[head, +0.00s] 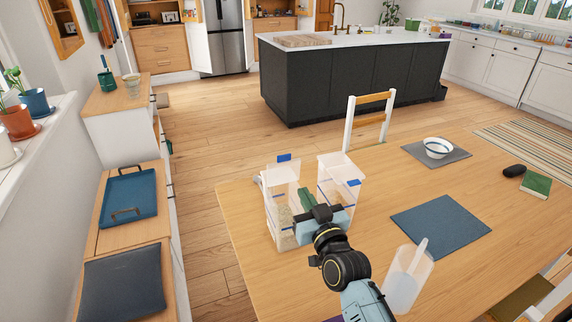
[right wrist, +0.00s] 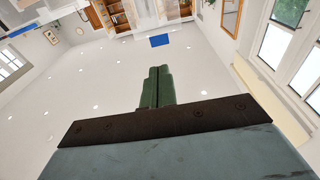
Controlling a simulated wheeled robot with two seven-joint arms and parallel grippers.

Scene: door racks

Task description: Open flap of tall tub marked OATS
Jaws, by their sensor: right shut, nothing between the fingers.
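Two clear tall tubs stand side by side on the wooden table. The left tub (head: 282,232) holds pale grainy contents, and a blue tab (head: 284,157) sits at the top of its upright clear panel. The right tub (head: 325,176) has a blue tab (head: 354,182) at its right. I cannot read OATS on either, nor tell surely how each flap stands. My right gripper (head: 306,197) is shut and empty, its green fingers at the tubs' upper part, partly hiding them. In the right wrist view the closed fingers (right wrist: 158,88) point toward a blue tab (right wrist: 160,40), apart from it in the picture. My left gripper is out of view.
A translucent container (head: 402,284) with a white handle-like piece stands right of my arm. A blue mat (head: 440,226), a bowl (head: 437,148) on a grey mat, a green book (head: 536,184) and a dark object (head: 514,170) lie farther right. A chair (head: 369,118) stands behind the table.

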